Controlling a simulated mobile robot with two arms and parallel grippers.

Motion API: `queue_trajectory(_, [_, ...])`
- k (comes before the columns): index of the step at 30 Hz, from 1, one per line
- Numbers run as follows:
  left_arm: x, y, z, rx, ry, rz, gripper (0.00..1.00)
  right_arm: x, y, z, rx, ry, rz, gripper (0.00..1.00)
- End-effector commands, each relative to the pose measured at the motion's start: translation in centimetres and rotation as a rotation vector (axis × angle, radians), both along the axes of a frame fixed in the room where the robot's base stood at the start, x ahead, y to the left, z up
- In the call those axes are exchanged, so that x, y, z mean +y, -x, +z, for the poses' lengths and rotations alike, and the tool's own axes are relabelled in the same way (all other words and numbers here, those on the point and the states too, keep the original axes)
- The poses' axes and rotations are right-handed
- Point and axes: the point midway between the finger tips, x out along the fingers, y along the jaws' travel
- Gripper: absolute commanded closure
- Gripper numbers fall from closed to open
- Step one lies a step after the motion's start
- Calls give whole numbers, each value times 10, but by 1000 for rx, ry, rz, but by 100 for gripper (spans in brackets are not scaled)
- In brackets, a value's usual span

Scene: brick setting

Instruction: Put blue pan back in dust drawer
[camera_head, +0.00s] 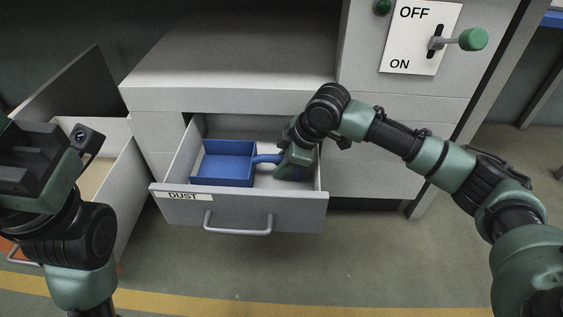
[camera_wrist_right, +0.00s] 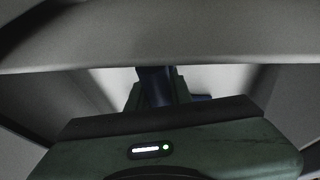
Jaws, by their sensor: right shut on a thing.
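The blue pan (camera_head: 223,164) is inside the open drawer labelled DUST (camera_head: 240,210), with its square tray toward the drawer's left side and its handle (camera_head: 268,159) pointing right. My right gripper (camera_head: 289,172) is inside the drawer on the right and is shut on the pan's handle. In the right wrist view a dark blue part of the pan (camera_wrist_right: 155,88) shows between the fingers; the rest is hidden by my gripper body. My left gripper (camera_head: 50,150) is at the left edge of the head view; its fingertips are not clear.
A grey cabinet top (camera_head: 230,95) overhangs the back of the drawer. An ON/OFF panel (camera_head: 420,38) with a green-knobbed lever (camera_head: 473,39) is at the upper right. Another open drawer (camera_head: 135,190) is at the left, partly behind my left arm. The floor in front is clear.

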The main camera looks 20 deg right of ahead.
Motion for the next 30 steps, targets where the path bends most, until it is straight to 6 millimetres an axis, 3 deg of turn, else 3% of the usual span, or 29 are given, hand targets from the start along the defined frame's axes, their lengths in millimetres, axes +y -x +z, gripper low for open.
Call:
queue_trajectory(6, [0,-2,-2,11,1,-1,66,0,0,-4,0,0,0,100])
queue_trajectory(7, [0,-2,-3,13,1,-1,66,0,0,-4,0,0,1,71])
queue_trajectory(9, [0,-3,-4,16,1,-1,66,0,0,-4,0,0,1,54])
queue_trajectory(20, [0,-3,-1,14,0,0,66,-1,1,-1,0,1,0,54])
queue_trajectory(22, [0,-2,3,10,1,0,66,-2,2,5,0,0,0,54])
queue_trajectory(30, [3,-18,-11,112,6,-4,66,-16,14,45,-1,1,-1,54])
